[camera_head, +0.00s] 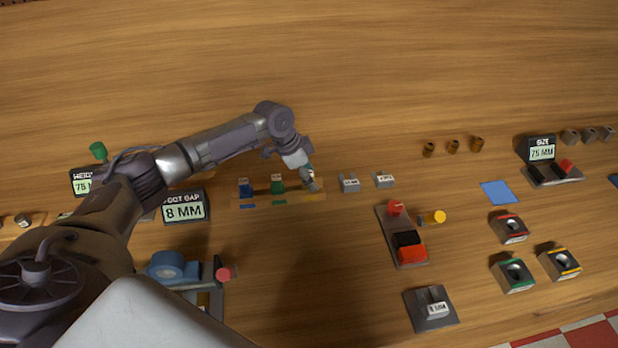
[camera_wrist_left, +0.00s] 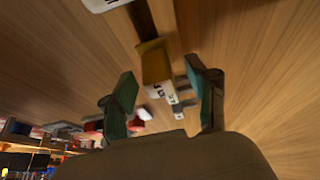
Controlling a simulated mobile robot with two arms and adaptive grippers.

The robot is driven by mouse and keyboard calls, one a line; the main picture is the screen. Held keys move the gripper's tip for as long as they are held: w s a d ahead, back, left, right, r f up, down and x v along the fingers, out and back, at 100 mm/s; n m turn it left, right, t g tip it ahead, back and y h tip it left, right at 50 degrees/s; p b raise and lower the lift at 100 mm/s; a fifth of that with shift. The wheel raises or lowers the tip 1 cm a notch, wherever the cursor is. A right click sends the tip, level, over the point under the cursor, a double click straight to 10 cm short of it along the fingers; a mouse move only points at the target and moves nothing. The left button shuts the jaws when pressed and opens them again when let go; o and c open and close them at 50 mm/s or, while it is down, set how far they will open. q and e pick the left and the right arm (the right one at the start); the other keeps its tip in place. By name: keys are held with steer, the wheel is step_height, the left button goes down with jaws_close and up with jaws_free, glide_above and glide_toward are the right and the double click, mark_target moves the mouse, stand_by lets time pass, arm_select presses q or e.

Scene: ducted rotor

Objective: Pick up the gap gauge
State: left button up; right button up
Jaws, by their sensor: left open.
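A wooden rack (camera_head: 262,204) holds an upright blue piece (camera_head: 244,188) and a green piece (camera_head: 277,184), with coloured strips in front. My left gripper (camera_head: 309,180) is at the rack's right end and hides most of what stands there. In the left wrist view, a yellow block (camera_wrist_left: 155,62) with a white, marked part (camera_wrist_left: 166,94) lies between the fingers of the open left gripper (camera_wrist_left: 160,82). No grip on it shows. Which piece is the gap gauge is not certain; a display (camera_head: 184,207) reads 8 MM. My right gripper is not in view.
Two small grey labelled blocks (camera_head: 348,183) (camera_head: 382,180) stand just right of the rack. A grey block marked 8 MM (camera_head: 436,307) sits on a dark plate. A red-and-black fixture (camera_head: 403,237) stands between. The wood behind the rack is clear.

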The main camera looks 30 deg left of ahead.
arm_select(q)
jaws_close()
stand_by(0.3)
